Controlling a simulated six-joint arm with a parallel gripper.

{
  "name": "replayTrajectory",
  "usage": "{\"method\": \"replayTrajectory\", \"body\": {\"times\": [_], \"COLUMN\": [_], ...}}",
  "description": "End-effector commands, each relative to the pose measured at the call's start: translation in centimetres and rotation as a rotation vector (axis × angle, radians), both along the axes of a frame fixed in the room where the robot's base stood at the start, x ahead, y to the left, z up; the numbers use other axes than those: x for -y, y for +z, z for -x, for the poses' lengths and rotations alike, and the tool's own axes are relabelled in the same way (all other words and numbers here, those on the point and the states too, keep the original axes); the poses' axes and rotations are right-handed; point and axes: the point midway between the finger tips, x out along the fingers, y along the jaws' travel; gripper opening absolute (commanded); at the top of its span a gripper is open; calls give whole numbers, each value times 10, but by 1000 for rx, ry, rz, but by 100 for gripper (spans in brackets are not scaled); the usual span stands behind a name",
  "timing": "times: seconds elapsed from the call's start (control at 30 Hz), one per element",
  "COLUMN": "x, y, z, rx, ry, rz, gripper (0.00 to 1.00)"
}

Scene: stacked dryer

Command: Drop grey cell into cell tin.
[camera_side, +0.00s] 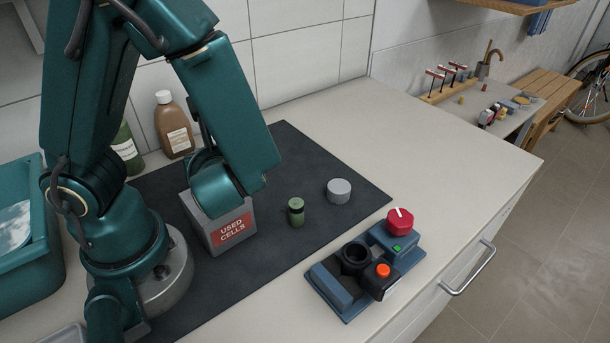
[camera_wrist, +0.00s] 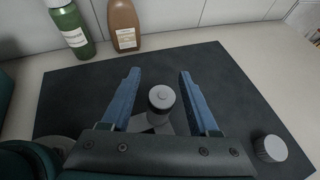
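The grey cell (camera_wrist: 161,98) stands upright between my gripper's fingers in the wrist view. My gripper (camera_wrist: 158,75) is open, with a gap visible on both sides of the cell. The grey cell tin (camera_side: 228,228), with a red "USED CELLS" label, sits on the dark mat in the side view. My wrist is directly over the tin and hides its opening, the fingers and the grey cell there. A pale grey patch shows just below the cell in the wrist view, but I cannot tell whether the cell is inside the tin.
A green cell (camera_side: 297,211) and a grey round lid-like disc (camera_side: 339,190) stand right of the tin on the mat (camera_side: 330,160). A blue device (camera_side: 335,287) with a black cup and red knob sits at the front. Bottles (camera_side: 174,127) stand along the wall.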

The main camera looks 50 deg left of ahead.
Motion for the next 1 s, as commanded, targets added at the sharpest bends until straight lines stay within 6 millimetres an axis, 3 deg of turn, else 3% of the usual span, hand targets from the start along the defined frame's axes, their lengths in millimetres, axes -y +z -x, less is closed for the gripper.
{"method": "replayTrajectory", "body": {"times": [0.3,0.8,1.0], "x": [0,80,98], "y": [4,43,53], "z": [0,27,34], "rx": [4,2,1], "ry": [2,-6,-1], "rz": [3,6,2], "gripper": [61,61,61]}}
